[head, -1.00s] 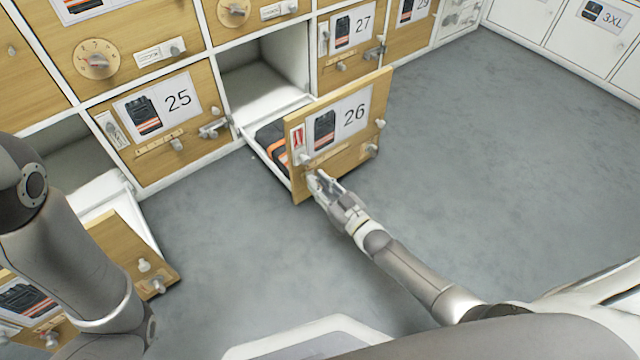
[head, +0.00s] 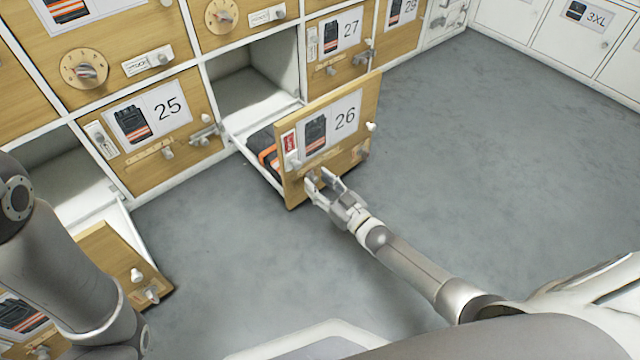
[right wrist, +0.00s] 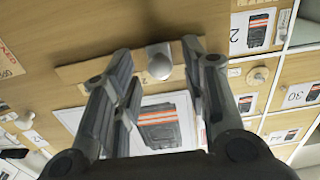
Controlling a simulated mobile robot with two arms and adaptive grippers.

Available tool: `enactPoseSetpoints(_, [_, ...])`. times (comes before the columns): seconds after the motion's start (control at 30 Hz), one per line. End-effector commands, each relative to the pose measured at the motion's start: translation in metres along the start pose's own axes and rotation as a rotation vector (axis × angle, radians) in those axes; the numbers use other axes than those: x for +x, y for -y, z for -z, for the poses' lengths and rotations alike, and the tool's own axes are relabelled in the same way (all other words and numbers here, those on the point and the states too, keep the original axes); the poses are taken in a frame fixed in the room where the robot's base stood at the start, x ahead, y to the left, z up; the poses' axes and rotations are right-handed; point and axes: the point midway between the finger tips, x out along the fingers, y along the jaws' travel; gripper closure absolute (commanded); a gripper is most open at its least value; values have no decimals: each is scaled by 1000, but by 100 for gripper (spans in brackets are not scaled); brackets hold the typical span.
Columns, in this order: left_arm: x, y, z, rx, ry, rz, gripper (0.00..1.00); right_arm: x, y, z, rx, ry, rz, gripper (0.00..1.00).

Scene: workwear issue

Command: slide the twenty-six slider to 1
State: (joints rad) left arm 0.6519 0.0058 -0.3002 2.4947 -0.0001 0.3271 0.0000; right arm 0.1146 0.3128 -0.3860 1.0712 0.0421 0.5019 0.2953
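The twenty-six drawer (head: 318,178) stands pulled out, its wooden front facing me. Its card (head: 345,117) shows 26 and a dark garment. Below the card is the horizontal slider strip (head: 326,158). My right gripper (head: 319,177) is at this strip in the head view. In the right wrist view, its open fingers (right wrist: 158,62) stand on either side of the slider's round knob (right wrist: 159,61), with gaps visible. The strip (right wrist: 75,72) is partly covered by the fingers, and its marks are too small to read surely. My left gripper is out of view.
A red-marked vertical slider (head: 290,145) is left of the card, and a latch (head: 361,151) is at the front's right. Closed drawer 25 (head: 190,92) is to the left. Another drawer (head: 115,255) stands open at lower left. Grey floor (head: 480,150) is clear at right.

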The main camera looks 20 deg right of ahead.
Motion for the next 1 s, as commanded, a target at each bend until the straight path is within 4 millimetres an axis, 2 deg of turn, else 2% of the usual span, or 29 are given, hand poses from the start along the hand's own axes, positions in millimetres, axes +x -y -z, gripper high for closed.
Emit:
enactPoseSetpoints(0.27, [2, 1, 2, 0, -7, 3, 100, -7, 0, 0, 0, 0, 0, 60])
enactPoseSetpoints(0.37, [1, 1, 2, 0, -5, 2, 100, -21, 1, -1, 1, 1, 1, 60])
enactPoseSetpoints(0.73, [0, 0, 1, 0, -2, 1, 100, -93, 0, -1, 0, 3, 0, 60])
enactPoseSetpoints(0.9, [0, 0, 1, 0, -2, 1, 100, -113, 0, 0, 1, 0, 0, 60])
enactPoseSetpoints(1.0, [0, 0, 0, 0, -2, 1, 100, -118, 0, 0, 0, 0, 0, 60])
